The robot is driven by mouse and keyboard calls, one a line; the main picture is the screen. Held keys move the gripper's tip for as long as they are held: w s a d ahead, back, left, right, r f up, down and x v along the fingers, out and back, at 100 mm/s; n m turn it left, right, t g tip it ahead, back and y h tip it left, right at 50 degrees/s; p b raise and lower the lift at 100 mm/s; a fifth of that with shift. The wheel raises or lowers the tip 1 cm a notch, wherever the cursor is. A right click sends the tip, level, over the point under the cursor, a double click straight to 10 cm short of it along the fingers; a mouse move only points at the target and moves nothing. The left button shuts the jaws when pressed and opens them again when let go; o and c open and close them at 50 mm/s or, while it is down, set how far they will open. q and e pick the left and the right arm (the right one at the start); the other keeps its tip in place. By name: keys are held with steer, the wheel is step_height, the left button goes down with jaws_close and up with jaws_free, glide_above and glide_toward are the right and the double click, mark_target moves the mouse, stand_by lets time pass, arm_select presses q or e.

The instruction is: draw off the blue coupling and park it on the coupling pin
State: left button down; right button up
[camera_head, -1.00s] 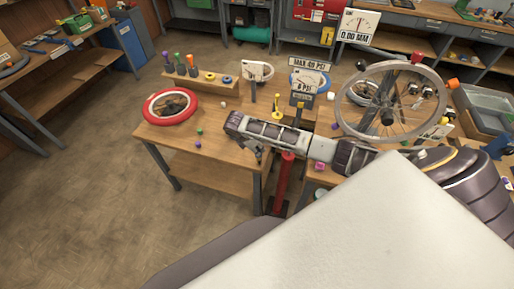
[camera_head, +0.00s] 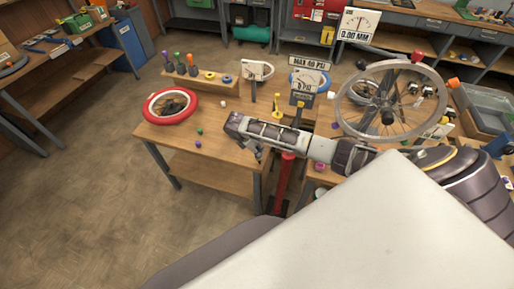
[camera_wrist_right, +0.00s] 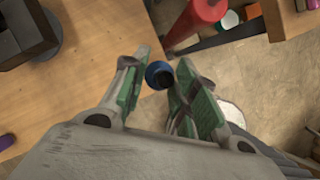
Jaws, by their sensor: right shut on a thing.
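The blue coupling (camera_wrist_right: 159,75) is a small round piece with a dark opening. In the right wrist view it sits between the fingertips of my right gripper (camera_wrist_right: 165,78), which is shut on it. In the head view my right gripper (camera_head: 250,143) hangs at the right edge of the wooden bench, and the coupling cannot be made out there. A yellow post on a round yellow base (camera_head: 277,113) stands behind the gripper; I cannot tell whether it is the coupling pin. My left gripper is not in view.
A red-rimmed wheel (camera_head: 170,106) lies on the bench (camera_head: 210,130), with small green and purple pieces nearby. A red stand (camera_head: 283,180) rises below my right arm. The bench's front middle is mostly clear.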

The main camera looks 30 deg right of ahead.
steer(key=shift+f+b, duration=0.3)
steer(key=shift+f, duration=1.1)
stand_by(0.4)
steer(key=o, duration=1.1)
steer(key=shift+r, duration=0.1)
steer(key=shift+v, duration=5.95)
steer(key=shift+s+a, duration=0.1)
